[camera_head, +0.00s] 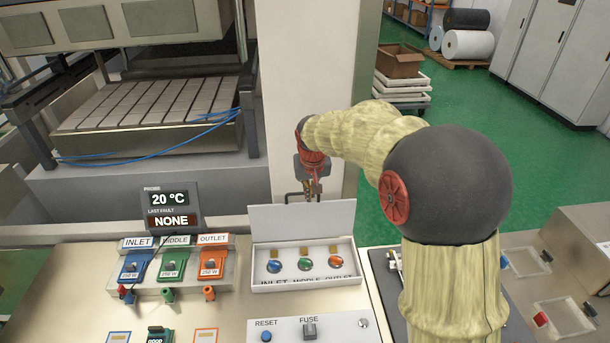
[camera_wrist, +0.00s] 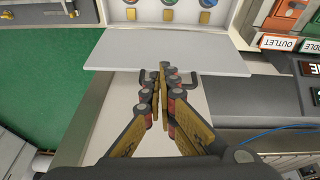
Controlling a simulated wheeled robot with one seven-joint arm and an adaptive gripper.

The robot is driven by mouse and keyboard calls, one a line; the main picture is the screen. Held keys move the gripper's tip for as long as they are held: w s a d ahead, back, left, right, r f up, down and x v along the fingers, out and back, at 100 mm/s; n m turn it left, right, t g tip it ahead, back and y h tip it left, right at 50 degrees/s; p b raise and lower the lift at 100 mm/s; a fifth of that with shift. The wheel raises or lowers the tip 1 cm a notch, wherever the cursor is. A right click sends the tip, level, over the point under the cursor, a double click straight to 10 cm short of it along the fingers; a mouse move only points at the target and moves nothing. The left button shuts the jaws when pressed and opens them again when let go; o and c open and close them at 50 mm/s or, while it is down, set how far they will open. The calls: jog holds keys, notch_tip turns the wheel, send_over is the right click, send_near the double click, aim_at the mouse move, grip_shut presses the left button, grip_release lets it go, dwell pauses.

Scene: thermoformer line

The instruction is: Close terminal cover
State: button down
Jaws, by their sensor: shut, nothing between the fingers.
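The terminal cover (camera_head: 302,222) is a white lid standing raised at the back of the white terminal box (camera_head: 305,287), so the box is open. Inside the box are blue, green and orange round terminals, above the labels INLET, MIDDLE and OUTLET. My gripper (camera_head: 309,196) is behind the raised cover, just above its top edge in the head view. In the wrist view my gripper (camera_wrist: 163,72) is shut and empty, its tips at the edge of the cover (camera_wrist: 165,52). I cannot tell whether they touch it.
A probe display (camera_head: 172,208) reading 20 °C stands left of the box, above blue, green and orange connectors (camera_head: 173,264). A panel with RESET and FUSE (camera_head: 308,329) lies in front. A pale pillar (camera_head: 308,90) rises behind my gripper.

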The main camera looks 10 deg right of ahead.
jog(key=w+r+m+t, duration=0.1)
jog(key=w+r+t, duration=0.1)
jog(key=w+r, duration=0.3)
jog(key=x, duration=1)
jog(key=shift+f+p, duration=0.4)
jog(key=shift+f, duration=0.1)
jog(key=shift+f+b, duration=0.1)
jog(key=shift+b, duration=0.2)
